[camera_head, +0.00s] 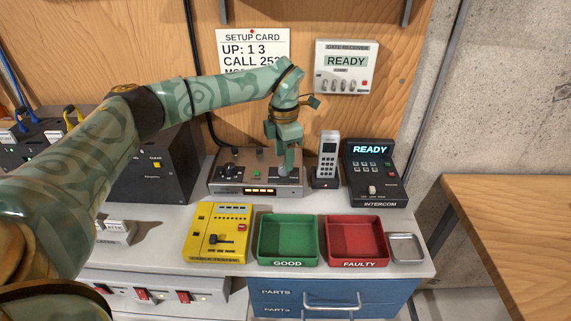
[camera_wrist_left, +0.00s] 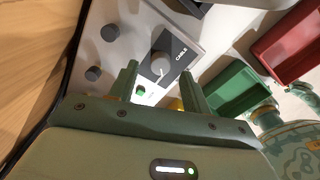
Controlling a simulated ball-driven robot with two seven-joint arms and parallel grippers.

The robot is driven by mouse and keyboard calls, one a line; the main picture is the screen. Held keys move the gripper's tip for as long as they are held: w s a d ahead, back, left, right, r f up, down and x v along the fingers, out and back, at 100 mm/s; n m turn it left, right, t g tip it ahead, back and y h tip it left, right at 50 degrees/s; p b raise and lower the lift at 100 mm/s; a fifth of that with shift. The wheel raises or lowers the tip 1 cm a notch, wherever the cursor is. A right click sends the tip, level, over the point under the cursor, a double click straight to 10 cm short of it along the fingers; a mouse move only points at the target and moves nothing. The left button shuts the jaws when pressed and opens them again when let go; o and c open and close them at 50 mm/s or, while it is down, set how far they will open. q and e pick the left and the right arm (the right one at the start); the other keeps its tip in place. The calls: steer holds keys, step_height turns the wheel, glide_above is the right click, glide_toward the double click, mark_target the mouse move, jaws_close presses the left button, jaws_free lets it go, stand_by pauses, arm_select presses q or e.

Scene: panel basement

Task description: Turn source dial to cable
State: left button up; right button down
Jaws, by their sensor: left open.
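The source dial (camera_wrist_left: 160,63) is a grey round knob on a dark plate marked "CABLE" in the wrist view. A short pale line shows on its lower side; I cannot tell which setting it marks. The dial belongs to a grey console (camera_head: 223,188) on the bench, at its right end, mostly hidden by my gripper in the head view. My left gripper (camera_head: 287,170) is open above that end and points down. In the wrist view, the left gripper's (camera_wrist_left: 158,80) fingers are either side of the dial's lower part; I cannot tell whether they touch it.
Other knobs (camera_wrist_left: 110,32) and a green button (camera_wrist_left: 140,91) are on the console. A cordless phone (camera_head: 327,160) and intercom (camera_head: 376,172) stand to the right. A yellow tester (camera_head: 205,222), green tray (camera_head: 261,255) and red tray (camera_head: 383,250) lie in front.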

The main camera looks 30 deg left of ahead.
arm_select(q)
steer(key=shift+f, duration=1.45)
arm_select(e)
steer(key=shift+w+f, duration=0.3)
